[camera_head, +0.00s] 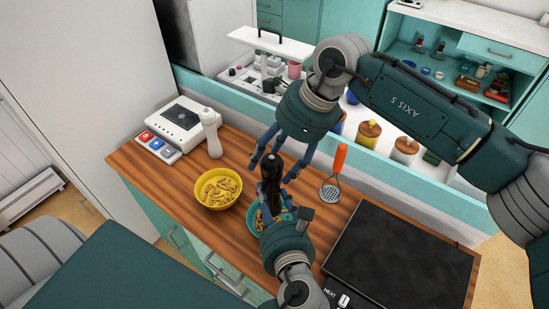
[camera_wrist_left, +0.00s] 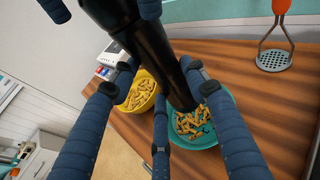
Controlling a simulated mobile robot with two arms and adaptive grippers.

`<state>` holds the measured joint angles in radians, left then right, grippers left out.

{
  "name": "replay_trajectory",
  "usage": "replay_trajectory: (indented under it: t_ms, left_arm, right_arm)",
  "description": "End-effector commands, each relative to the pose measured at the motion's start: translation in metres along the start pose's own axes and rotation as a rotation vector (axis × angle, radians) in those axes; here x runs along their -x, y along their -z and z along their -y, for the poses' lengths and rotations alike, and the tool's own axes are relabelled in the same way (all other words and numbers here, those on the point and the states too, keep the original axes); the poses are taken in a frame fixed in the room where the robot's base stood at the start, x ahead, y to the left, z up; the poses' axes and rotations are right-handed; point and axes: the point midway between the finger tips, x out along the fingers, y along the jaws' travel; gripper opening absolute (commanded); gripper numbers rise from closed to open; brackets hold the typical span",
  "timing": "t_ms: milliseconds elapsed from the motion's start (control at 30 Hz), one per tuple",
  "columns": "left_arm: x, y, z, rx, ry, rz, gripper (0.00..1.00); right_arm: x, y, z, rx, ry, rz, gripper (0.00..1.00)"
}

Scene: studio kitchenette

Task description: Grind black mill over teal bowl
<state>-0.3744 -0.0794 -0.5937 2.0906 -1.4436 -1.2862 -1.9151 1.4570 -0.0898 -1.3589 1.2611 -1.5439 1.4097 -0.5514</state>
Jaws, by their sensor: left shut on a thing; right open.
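The black mill (camera_head: 271,187) is held above the teal bowl (camera_head: 251,221), with its lower end over the bowl. In the left wrist view the mill (camera_wrist_left: 150,45) runs from the top down toward the teal bowl (camera_wrist_left: 232,108), which holds pasta pieces. My left gripper (camera_head: 270,205) is shut around the mill's body. My right gripper (camera_head: 272,168) is open, its fingers spread around the mill's top from above. I cannot tell whether they touch it. My left gripper and the mill hide much of the bowl in the head view.
A yellow bowl (camera_head: 218,206) of pasta stands left of the teal bowl. A black hob (camera_head: 400,258) fills the right counter.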

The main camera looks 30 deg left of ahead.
Motion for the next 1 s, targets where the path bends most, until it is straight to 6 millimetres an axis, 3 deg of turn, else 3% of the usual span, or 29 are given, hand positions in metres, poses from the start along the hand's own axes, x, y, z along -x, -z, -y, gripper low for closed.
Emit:
replay_trajectory:
  t_ms: [67, 200, 300, 667, 1000]
  left_arm:
    - [0.0000, -0.0010, 0.0001, 0.001, 0.000, 0.002, 0.08]
    - [0.0000, -0.0010, 0.0001, 0.001, 0.000, 0.002, 0.08]
    - [0.0002, -0.0009, 0.0004, 0.001, 0.001, 0.002, 0.08]
    - [0.0008, -0.0007, 0.0014, 0.001, 0.004, 0.001, 0.08]
    - [0.0014, -0.0004, 0.0022, 0.000, 0.006, 0.001, 0.08]
  right_arm:
    - [0.0001, 0.0000, -0.0001, 0.000, 0.000, 0.000, 0.60]
    - [0.0002, 0.0000, -0.0002, 0.000, 0.000, 0.000, 0.32]
    - [0.0004, -0.0003, 0.0001, 0.000, 0.001, 0.000, 0.16]
    - [0.0008, -0.0014, 0.0007, -0.022, 0.014, 0.003, 0.16]
    - [0.0015, -0.0018, -0.0002, -0.200, 0.091, 0.000, 0.16]
